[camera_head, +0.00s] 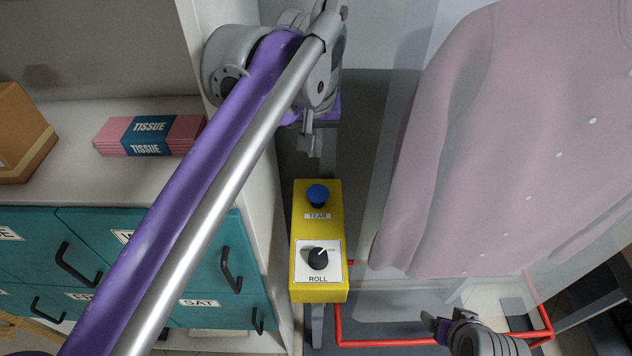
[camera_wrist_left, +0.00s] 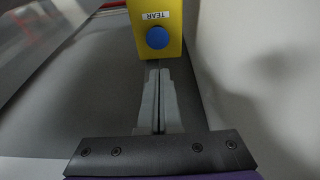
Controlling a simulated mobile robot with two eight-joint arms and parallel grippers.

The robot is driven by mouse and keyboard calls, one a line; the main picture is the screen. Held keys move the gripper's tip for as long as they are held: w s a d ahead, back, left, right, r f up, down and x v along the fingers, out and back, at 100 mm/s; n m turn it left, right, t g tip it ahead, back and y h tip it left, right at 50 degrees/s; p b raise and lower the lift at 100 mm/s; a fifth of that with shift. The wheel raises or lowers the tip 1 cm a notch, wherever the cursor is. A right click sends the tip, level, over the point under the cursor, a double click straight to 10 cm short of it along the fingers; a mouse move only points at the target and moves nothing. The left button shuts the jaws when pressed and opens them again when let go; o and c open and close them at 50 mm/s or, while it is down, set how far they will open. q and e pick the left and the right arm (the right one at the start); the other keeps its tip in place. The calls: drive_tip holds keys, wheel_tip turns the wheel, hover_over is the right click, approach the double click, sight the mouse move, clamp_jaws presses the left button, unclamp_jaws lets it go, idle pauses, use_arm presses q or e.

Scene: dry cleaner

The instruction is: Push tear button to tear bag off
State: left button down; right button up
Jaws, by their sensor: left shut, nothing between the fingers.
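The yellow control box (camera_head: 318,240) has a blue round tear button (camera_head: 317,195) at its far end, above a label reading TEAR. A black ROLL knob (camera_head: 318,258) sits on a white plate nearer to me. My left gripper (camera_head: 313,146) is shut and empty, just beyond the box on the button side. In the left wrist view the shut fingers (camera_wrist_left: 158,72) point toward the blue button (camera_wrist_left: 157,38) on the yellow box (camera_wrist_left: 178,42). I cannot tell whether the tips touch the box. My right gripper (camera_head: 434,322) shows at the lower right; its jaws are unclear.
A pink garment (camera_head: 500,150) under clear film hangs to the right of the box. A red frame (camera_head: 400,342) runs below it. Teal drawers (camera_head: 100,240) and a shelf with a tissue box (camera_head: 145,136) stand to the left, partly behind my left arm.

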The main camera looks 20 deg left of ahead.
use_arm(q)
approach(316, 194)
drive_tip(key=w+f, duration=0.2)
drive_tip(key=f, duration=0.1)
drive_tip(key=w+f, duration=0.1)
drive_tip(key=f, duration=0.1)
drive_tip(key=shift+a, duration=0.3)
drive_tip(key=shift+f, duration=0.6)
use_arm(e)
drive_tip(key=shift+s+f, duration=0.15)
drive_tip(key=shift+f, duration=0.25)
use_arm(q)
wheel_tip(316, 194, down, 3)
drive_tip(key=shift+s+f+b, duration=0.1)
drive_tip(key=shift+f+b, duration=0.15)
drive_tip(key=shift+b, duration=0.8)
drive_tip(key=shift+s+d+r, duration=0.1)
drive_tip(key=shift+s+r, duration=0.05)
drive_tip(key=shift+r, duration=0.05)
use_arm(e)
drive_tip(key=shift+s+f, duration=0.25)
drive_tip(key=shift+f, duration=0.25)
drive_tip(key=shift+s+f, duration=0.25)
drive_tip(key=shift+f, duration=0.2)
